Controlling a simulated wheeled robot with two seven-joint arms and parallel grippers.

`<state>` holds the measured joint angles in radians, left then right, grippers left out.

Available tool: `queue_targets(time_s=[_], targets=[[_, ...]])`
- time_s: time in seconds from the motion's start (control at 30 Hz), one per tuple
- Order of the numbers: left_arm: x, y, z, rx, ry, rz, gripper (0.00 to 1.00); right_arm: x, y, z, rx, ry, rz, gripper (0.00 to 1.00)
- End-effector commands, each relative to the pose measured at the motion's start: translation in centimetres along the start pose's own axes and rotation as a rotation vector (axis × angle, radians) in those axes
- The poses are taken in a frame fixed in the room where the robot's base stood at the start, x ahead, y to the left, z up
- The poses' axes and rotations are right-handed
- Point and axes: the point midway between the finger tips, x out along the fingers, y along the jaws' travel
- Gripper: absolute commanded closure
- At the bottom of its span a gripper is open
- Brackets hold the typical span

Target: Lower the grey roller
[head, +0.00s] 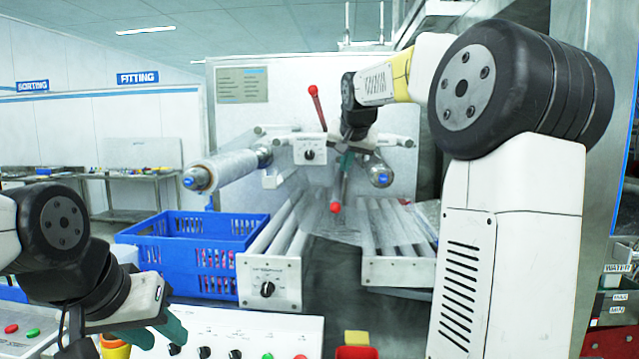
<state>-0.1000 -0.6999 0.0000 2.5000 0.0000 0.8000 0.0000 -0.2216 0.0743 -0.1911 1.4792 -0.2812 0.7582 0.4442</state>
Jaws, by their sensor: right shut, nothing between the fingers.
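A grey roller end with a blue cap (380,173) sticks out toward me on the right side of the machine, and most of its length is hidden. A lever with a red knob (314,91) points up above a white knob box (309,152). A second lever with a red knob (335,207) hangs down below my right gripper. My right gripper (346,166) is shut and empty close to this lever; I cannot tell whether they touch. My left gripper (152,335) is low at the left over the control panel, its green fingers apart and empty.
A wrapped film roll (225,170) juts out at the left. Below are slanted roller tracks (396,232) and a front box with a black knob (268,289). A blue crate (190,250) stands left of them. A white control panel (235,330) with knobs and buttons lies in front.

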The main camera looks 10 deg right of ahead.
Motion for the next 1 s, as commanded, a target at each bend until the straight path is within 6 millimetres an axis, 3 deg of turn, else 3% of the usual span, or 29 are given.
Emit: queue_targets(time_s=[0.5, 0.7, 1.0], targets=[[0.0, 0.0, 0.0, 0.000, 0.000, 0.000, 0.64, 9.9, 0.1, 0.6, -0.001, -0.005, 0.001, 1.00], [0.0, 0.0, 0.0, 0.000, 0.000, 0.000, 0.64, 11.6, 0.1, 2.4, -0.001, -0.003, 0.000, 1.00], [0.0, 0.0, 0.0, 0.000, 0.000, 0.000, 0.64, 12.1, 0.1, 3.0, -0.001, -0.002, -0.001, 1.00]])
